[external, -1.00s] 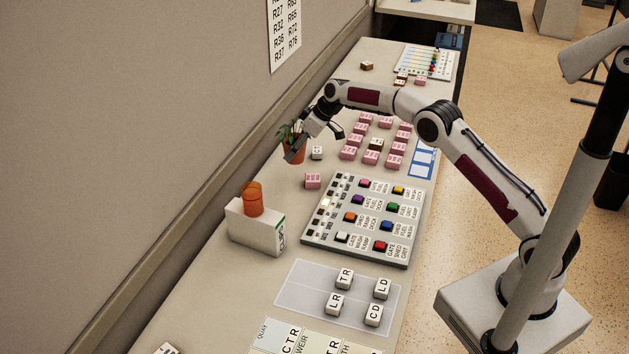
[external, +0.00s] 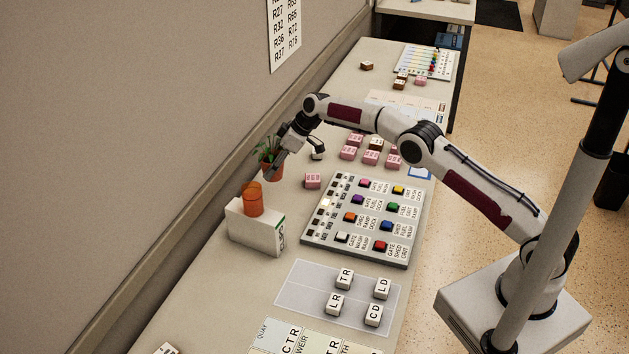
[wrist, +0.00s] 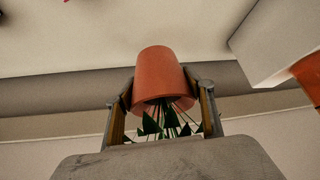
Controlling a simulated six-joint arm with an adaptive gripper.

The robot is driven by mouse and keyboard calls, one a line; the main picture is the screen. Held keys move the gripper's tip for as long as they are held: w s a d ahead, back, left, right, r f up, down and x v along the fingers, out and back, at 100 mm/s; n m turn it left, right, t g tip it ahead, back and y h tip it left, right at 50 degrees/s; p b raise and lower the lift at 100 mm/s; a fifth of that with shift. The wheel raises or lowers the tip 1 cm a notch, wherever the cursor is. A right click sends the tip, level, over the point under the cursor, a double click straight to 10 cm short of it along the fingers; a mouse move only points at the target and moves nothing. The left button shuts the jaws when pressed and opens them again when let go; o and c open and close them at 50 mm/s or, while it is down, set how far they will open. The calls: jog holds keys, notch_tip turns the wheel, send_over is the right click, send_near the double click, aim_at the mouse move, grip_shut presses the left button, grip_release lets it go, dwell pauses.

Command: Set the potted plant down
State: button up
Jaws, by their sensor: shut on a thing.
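The potted plant, an orange-brown pot (external: 273,171) with green leaves, is near the wall side of the table in the external view. My gripper (external: 279,158) is shut on the pot. In the wrist view the pot (wrist: 160,76) sits between both fingers of my gripper (wrist: 160,98), with its leaves hanging toward the bottom of the picture. I cannot tell exactly how far the pot is above the tabletop.
A white box (external: 255,227) with an orange cylinder (external: 253,198) on it stands in front of the plant. A button panel (external: 367,219) lies to the right. A pink block (external: 313,181) sits close by. The wall (external: 150,130) runs along the left.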

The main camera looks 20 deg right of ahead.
jog(key=shift+f, duration=1.2)
jog(key=shift+f, duration=2.65)
jog(key=shift+f, duration=0.15)
jog(key=o, duration=1.5)
jog(key=shift+o, duration=0.2)
jog(key=shift+v, duration=0.95)
jog(key=v, duration=1)
